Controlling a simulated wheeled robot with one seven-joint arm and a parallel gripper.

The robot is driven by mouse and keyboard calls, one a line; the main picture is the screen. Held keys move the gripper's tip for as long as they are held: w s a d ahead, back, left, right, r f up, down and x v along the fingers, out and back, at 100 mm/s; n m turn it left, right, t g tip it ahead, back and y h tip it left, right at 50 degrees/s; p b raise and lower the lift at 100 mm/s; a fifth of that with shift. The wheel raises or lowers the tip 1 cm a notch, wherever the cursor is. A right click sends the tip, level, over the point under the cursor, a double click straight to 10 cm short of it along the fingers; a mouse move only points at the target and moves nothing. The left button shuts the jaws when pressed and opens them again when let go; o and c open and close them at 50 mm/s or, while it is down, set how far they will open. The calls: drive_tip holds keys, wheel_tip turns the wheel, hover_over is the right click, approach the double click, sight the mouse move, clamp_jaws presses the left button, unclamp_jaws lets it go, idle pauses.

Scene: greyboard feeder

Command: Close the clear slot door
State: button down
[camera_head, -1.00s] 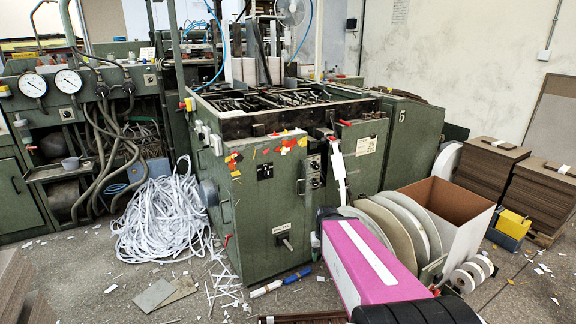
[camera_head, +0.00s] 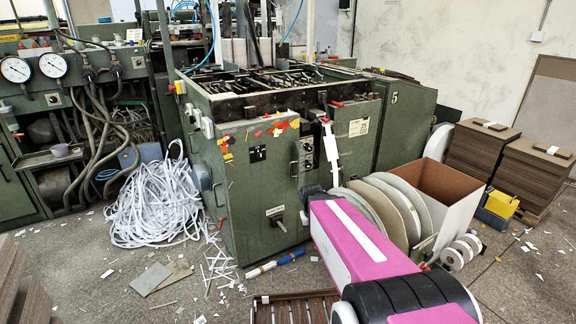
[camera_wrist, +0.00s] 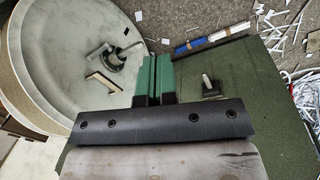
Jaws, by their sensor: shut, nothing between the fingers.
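My gripper (camera_wrist: 154,62) has green fingers that are shut and empty in the wrist view. They point at the floor beside a dark green panel (camera_wrist: 255,115) of the machine. A pale lever (camera_wrist: 208,84) on a dark base stands on this panel, right of the fingers and apart from them in the picture. In the head view a lever (camera_head: 279,225) sits under a small label (camera_head: 275,211) low on the green cabinet's front; its lettering is too small to read. I cannot tell which part is the clear slot door, or whether it is open. My pink arm hides part of the cabinet's right side.
Large pale reels (camera_head: 386,208) stand close right of the cabinet; one reel (camera_wrist: 75,55) fills the wrist view's left. An open carton (camera_head: 458,212) is beyond. A blue and white marker (camera_head: 290,257) and a heap of white strips (camera_head: 155,208) lie on the floor.

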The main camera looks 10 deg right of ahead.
drive_tip(key=w+a+r+n+t+h, duration=0.3)
drive_tip(key=w+a+r+t+h, duration=0.35)
drive_tip(key=w, duration=0.55)
drive_tip(key=w+a+r+n+t+h, duration=0.3)
drive_tip(key=w+a+r+t+h, duration=0.15)
drive_tip(key=w+a+r, duration=0.65)
drive_tip(key=w+d+f, duration=0.4)
drive_tip(key=w+d, duration=0.3)
drive_tip(key=d, duration=0.1)
drive_tip(key=shift+w+f+g, duration=0.4)
drive_tip(key=shift+s+d, duration=0.1)
drive_tip(key=shift+d, duration=0.1)
drive_tip(key=shift+s+d+t+y, duration=0.25)
drive_tip(key=shift+d+t+y, duration=0.05)
drive_tip(key=shift+t, duration=0.1)
